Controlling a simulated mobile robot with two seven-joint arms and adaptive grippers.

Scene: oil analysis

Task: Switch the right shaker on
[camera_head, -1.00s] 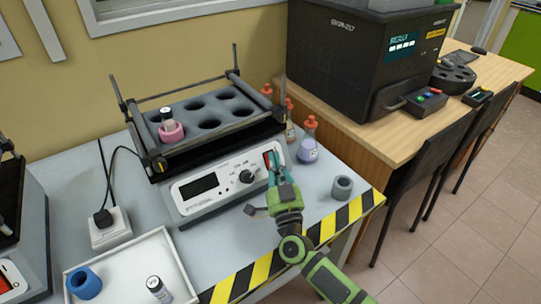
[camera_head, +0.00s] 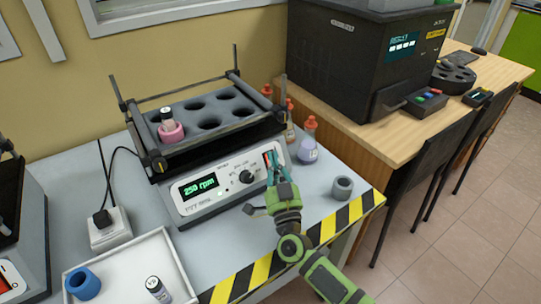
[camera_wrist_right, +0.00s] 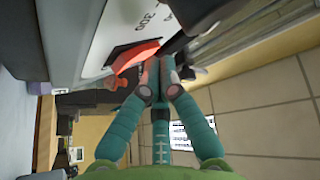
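The right shaker (camera_head: 212,202) stands on the grey bench, its display (camera_head: 200,188) lit green and reading 250 rpm. A pink ring holding a capped vial (camera_head: 168,124) sits in its black rack (camera_head: 215,140). My right gripper (camera_head: 270,160) is at the right end of the shaker's front panel, its fingers drawn together with nothing visible between them. In the right wrist view, the fingertips (camera_wrist_right: 160,64) are at the red switch (camera_wrist_right: 134,55), partly covering it; whether they touch it is hard to tell. My left gripper is out of view.
Part of another shaker (camera_head: 32,232) shows at the left edge. A white tray (camera_head: 150,250) holds a blue ring and a vial. Bottles with red caps (camera_head: 308,142) and a grey ring (camera_head: 342,188) stand right of the shaker. A black analyser (camera_head: 345,70) is on the wooden desk.

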